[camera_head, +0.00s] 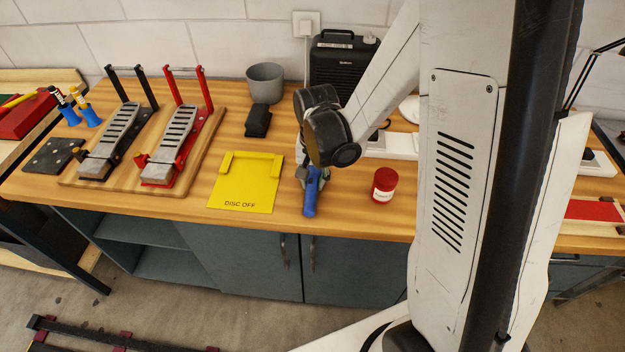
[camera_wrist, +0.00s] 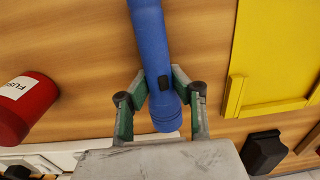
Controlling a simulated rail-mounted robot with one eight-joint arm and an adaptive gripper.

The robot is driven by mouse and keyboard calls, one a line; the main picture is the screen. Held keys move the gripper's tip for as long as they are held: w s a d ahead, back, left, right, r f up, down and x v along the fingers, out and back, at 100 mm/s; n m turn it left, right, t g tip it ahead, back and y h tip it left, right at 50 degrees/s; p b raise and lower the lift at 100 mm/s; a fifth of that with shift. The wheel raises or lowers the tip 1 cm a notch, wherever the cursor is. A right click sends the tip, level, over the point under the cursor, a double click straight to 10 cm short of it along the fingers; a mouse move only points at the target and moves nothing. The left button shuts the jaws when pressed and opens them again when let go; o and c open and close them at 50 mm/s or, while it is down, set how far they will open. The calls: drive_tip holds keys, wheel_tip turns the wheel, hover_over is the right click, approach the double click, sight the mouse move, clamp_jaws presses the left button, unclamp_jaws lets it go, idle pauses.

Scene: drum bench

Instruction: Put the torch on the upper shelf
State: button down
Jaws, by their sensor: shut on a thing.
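The torch (camera_head: 311,196) is blue, with a dark button visible in the wrist view (camera_wrist: 153,40). My gripper (camera_wrist: 160,92) is shut on it near one end, with a finger on either side. The torch's other end runs out of the top of the wrist view. In the head view my gripper (camera_head: 309,174) is largely hidden behind my wrist, and the torch points towards the bench's front edge. I cannot tell whether it touches the bench top. Below the bench top at left, an open cabinet shows an upper shelf (camera_head: 125,229) and a lower shelf (camera_head: 168,266).
A yellow "DISC OFF" plate (camera_head: 243,193) lies left of the torch; a red tin (camera_head: 383,186) stands right. Two pedals (camera_head: 112,140) (camera_head: 173,148) on a board, a grey cup (camera_head: 265,84) and a black heater (camera_head: 343,66) stand on the bench. Closed doors (camera_head: 245,258) adjoin the open shelves.

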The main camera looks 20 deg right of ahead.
sight(314, 179)
drive_tip(key=shift+f, duration=0.25)
drive_tip(key=c, duration=1.6)
unclamp_jaws()
drive_tip(key=shift+o, duration=0.2)
drive_tip(key=shift+r, duration=0.1)
wheel_tip(314, 179, up, 12)
drive_tip(key=s+r+n+t, duration=0.5)
drive_tip(key=s+r+t, duration=0.2)
drive_tip(key=s+r, duration=0.4)
drive_tip(key=shift+s+a, duration=0.3)
drive_tip(key=shift+s, duration=0.75)
